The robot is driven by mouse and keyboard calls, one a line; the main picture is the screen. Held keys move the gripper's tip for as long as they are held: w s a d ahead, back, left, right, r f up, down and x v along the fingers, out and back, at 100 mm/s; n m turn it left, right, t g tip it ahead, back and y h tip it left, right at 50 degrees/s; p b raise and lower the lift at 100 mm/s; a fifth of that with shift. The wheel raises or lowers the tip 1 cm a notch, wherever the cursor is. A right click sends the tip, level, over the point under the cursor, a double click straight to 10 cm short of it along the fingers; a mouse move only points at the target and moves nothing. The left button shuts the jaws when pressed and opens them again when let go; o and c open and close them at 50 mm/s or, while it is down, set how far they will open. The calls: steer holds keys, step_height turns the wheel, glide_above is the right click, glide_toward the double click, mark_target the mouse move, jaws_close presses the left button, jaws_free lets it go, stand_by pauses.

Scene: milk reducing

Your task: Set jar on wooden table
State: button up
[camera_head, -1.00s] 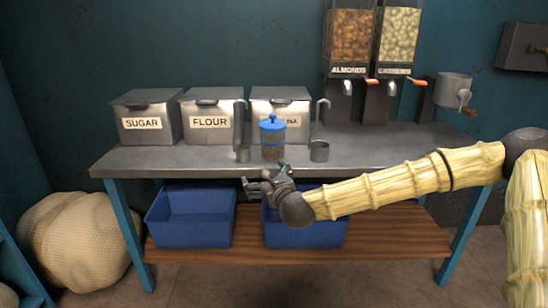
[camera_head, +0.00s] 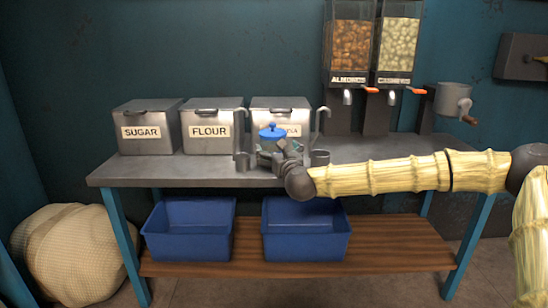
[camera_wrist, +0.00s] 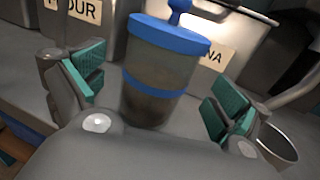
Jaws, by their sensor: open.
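The jar (camera_head: 271,133) has a blue lid with a knob and stands upright on the grey metal table top, in front of the labelled bins. In the wrist view the jar (camera_wrist: 150,80) shows a clear body with a blue band, between the two green-padded fingers. My gripper (camera_wrist: 158,92) is open around the jar, with gaps visible between pads and jar. In the head view my gripper (camera_head: 277,155) hides the jar's lower part. A wooden shelf (camera_head: 385,245) lies under the metal top.
Metal ladle-like scoops stand on both sides of the jar, the left one (camera_head: 242,160) and the right one (camera_head: 320,157) close by. Flour bin (camera_head: 212,130) and others stand behind. Two blue crates (camera_head: 305,240) sit on the shelf. The metal top is clear at left.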

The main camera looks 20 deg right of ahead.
steer(key=shift+w+f+b, duration=0.2)
steer(key=shift+w+b, duration=0.4)
steer(key=shift+w, duration=1.55)
steer(key=c, duration=2.2)
